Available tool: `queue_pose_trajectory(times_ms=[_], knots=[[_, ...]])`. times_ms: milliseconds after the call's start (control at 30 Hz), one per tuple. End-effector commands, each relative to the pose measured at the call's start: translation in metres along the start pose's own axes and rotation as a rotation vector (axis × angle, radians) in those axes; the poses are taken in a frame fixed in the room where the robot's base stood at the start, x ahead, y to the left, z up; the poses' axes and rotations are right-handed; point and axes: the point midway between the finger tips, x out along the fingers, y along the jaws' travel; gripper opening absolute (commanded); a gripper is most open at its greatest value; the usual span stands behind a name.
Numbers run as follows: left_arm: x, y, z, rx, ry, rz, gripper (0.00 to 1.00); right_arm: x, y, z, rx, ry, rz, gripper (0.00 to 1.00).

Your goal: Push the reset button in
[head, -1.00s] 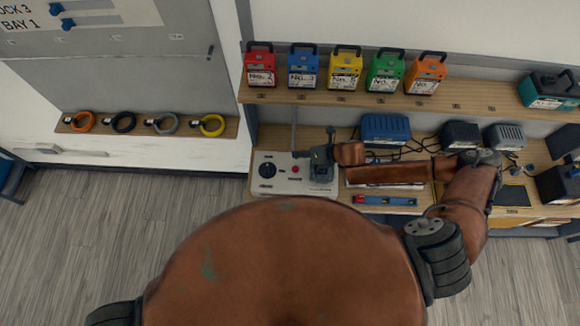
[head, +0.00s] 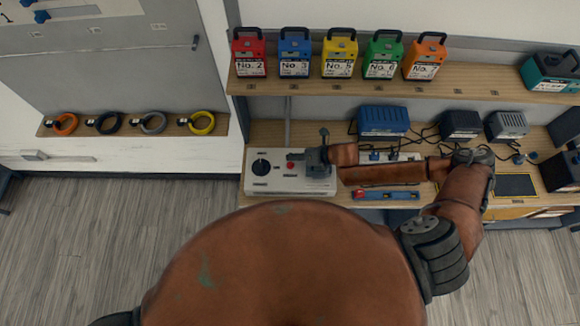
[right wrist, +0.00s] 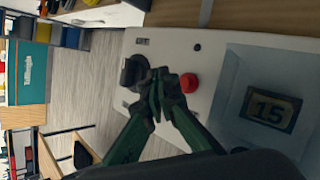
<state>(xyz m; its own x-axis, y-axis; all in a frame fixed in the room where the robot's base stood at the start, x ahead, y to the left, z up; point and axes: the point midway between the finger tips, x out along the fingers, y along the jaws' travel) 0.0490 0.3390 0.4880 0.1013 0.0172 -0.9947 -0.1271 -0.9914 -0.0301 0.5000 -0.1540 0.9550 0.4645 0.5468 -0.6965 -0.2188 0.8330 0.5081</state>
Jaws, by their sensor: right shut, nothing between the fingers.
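The red reset button (head: 291,165) stands on top of a pale control box (head: 270,184) on the bench. It also shows in the right wrist view (right wrist: 190,83), just beside my fingertips. My right gripper (head: 308,158) is over the right part of the box and hides some of it. In the right wrist view its green fingers (right wrist: 160,80) are closed together and empty, between a black knob (right wrist: 133,72) and the button. I cannot tell whether a fingertip touches the button. My left gripper is out of view.
A blue and red level (head: 386,195) lies right of the box. Several numbered cases stand on the shelf (head: 470,95) above. Cabled chargers crowd the bench's back.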

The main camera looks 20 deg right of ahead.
Motion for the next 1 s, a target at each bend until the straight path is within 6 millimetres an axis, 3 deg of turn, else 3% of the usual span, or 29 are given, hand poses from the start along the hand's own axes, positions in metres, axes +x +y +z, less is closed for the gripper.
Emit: queue_pose_trajectory(times_ms=[233,1000], knots=[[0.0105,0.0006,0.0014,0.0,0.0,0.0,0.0,0.0138,-0.0096,-0.0095,-0.001,0.0,0.0,0.0],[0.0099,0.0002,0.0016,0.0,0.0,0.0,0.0,0.0135,-0.0098,-0.0092,-0.001,0.0,0.0,0.0]])
